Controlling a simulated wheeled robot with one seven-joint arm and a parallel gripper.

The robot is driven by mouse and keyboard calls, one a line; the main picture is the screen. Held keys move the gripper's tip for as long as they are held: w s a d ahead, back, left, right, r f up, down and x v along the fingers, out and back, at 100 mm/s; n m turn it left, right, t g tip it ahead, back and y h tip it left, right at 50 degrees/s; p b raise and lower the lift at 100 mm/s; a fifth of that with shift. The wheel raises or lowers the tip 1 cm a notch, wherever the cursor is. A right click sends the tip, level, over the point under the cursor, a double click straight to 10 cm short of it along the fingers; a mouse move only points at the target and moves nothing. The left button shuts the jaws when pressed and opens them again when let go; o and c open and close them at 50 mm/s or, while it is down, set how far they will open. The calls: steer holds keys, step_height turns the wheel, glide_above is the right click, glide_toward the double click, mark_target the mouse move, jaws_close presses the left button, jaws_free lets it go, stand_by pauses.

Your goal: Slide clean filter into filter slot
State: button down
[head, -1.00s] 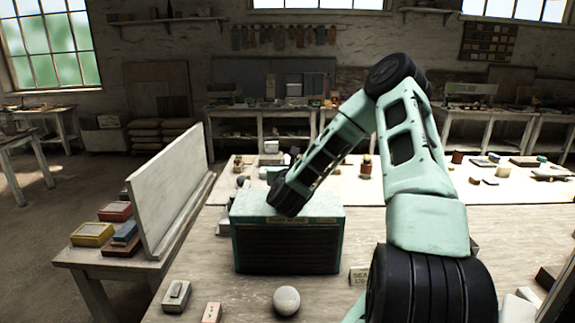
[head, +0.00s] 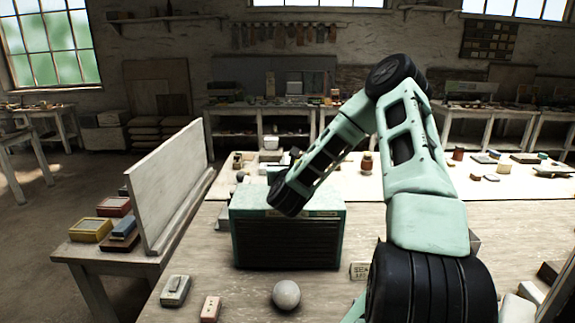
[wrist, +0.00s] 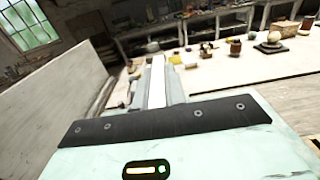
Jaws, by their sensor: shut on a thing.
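A teal box with a dark slatted front (head: 287,244) stands on the near table. A label strip runs along its upper front edge; I cannot make out a filter slot. My arm's dark wrist joint overlaps the box's top in the head view, and my gripper is largely hidden there. In the wrist view my gripper (wrist: 157,88) is shut on a pale, thin piece, apparently the clean filter (wrist: 157,76), seen nearly edge-on between grey fingers. Whether it touches the box cannot be told.
A pale upright board (head: 172,190) stands left of the box. A grey ball (head: 286,294) and small blocks (head: 175,290) lie in front. Colored boxes (head: 91,229) sit at the far left. The pale far table (head: 335,184) holds scattered small items.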

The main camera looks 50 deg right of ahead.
steer(key=shift+f+b, duration=0.85)
steer(key=shift+f, duration=0.15)
steer(key=c, duration=1.4)
jaws_free()
steer(key=shift+o, duration=0.2)
steer(key=shift+r, duration=0.2)
steer(key=shift+r+p, duration=1.4)
steer(key=shift+r, duration=0.5)
